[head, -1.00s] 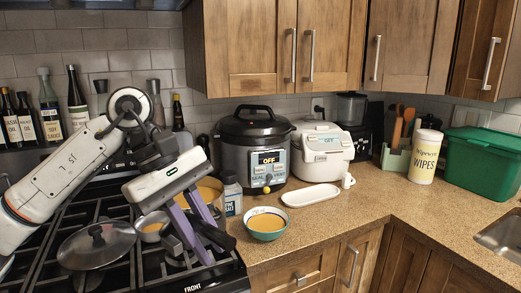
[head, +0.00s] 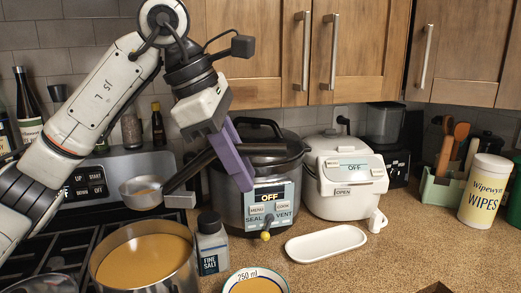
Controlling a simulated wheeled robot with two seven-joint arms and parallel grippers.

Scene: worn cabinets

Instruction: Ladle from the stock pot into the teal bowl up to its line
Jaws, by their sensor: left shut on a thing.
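The stock pot (head: 146,282) stands on the stove at the lower left, with orange-brown liquid inside. My left gripper (head: 222,165) is shut on the dark handle of the ladle (head: 141,199) and holds it up in the air. The teal bowl (head: 238,276) is cut off by the bottom edge. Its pale inner rim reads "250 ml", and it has orange liquid in it; its level against the line is unclear. My right gripper is out of view.
A salt jar (head: 210,248) stands between pot and bowl. A pressure cooker (head: 226,207) is behind the gripper, with a white rice cooker (head: 335,205) beside it. A white oblong tray (head: 325,244) and small white cup (head: 377,221) lie right.

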